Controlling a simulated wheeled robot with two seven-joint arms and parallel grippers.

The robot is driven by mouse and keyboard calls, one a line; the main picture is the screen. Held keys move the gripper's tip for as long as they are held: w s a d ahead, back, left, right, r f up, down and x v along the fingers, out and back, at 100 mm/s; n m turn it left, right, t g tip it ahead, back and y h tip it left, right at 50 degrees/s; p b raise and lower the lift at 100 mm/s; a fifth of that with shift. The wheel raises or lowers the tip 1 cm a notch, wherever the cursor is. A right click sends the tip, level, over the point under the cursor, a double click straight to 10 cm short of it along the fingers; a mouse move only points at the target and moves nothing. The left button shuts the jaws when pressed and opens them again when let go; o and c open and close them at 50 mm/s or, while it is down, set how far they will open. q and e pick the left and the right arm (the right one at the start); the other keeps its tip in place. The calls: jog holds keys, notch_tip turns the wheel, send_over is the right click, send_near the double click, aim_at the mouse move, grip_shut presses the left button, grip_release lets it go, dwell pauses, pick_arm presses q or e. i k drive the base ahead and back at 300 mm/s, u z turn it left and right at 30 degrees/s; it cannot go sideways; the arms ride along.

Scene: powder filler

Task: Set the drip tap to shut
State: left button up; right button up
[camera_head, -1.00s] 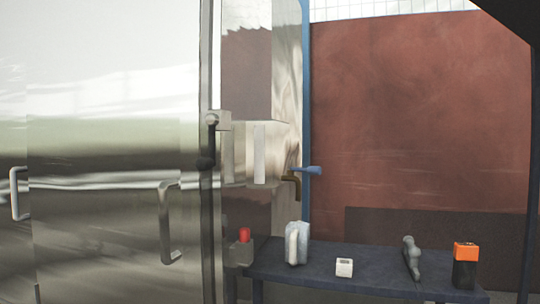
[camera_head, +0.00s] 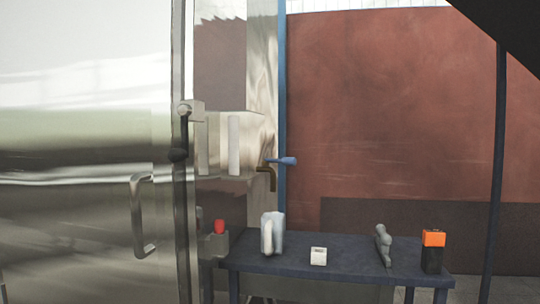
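The drip tap has a brown, downturned spout (camera_head: 268,176) and a blue lever (camera_head: 283,160). It sits on the right side of the steel machine (camera_head: 222,80), above the left end of a dark table. The lever points to the right, roughly level. From here I cannot tell whether the tap is open or shut. Neither of my grippers shows in the head view.
A large steel door with a handle (camera_head: 140,215) fills the left. The dark table (camera_head: 345,258) holds a jug (camera_head: 272,234), a small white box (camera_head: 318,256), a grey tool (camera_head: 383,245) and an orange-and-black item (camera_head: 433,250). A red button (camera_head: 219,226) is left of the table.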

aim_at(286, 161)
jog(key=k, duration=0.5)
jog(key=z, duration=1.4)
jog(key=i, duration=1.15)
jog(key=u, duration=0.4)
